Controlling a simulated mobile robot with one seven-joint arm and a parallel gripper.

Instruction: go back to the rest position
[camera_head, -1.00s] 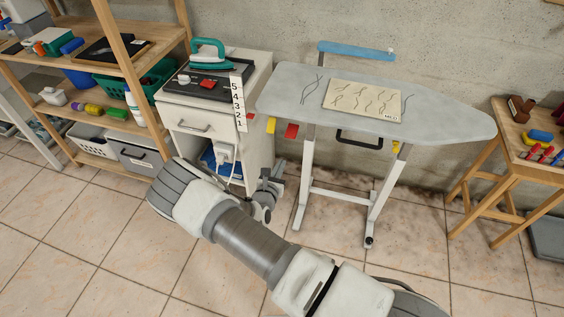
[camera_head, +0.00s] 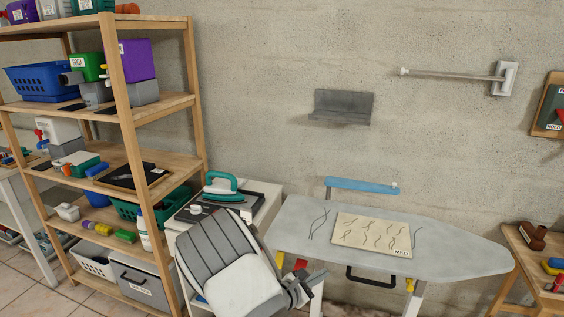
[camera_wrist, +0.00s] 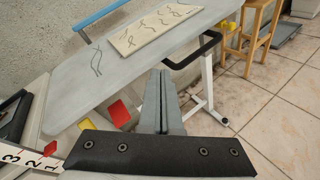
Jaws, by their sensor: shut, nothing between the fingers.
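My gripper (camera_wrist: 161,100) shows in the wrist view with its two fingers together and nothing between them. It points toward the ironing board, and the floor and the board's legs show beyond it. In the head view my gripper (camera_head: 302,288) is small and partly hidden by my wrist, in front of the left end of the ironing board (camera_head: 300,218). I cannot tell from the pictures how far it is from the board.
A white cabinet (camera_head: 262,197) with a green iron (camera_head: 220,187) stands left of the board. A wooden shelf (camera_head: 150,105) with bins is further left. A board marked MILD (camera_head: 378,236) lies on the ironing board. A wooden stool (camera_head: 518,255) stands right. Open floor (camera_wrist: 285,125) lies right of my gripper.

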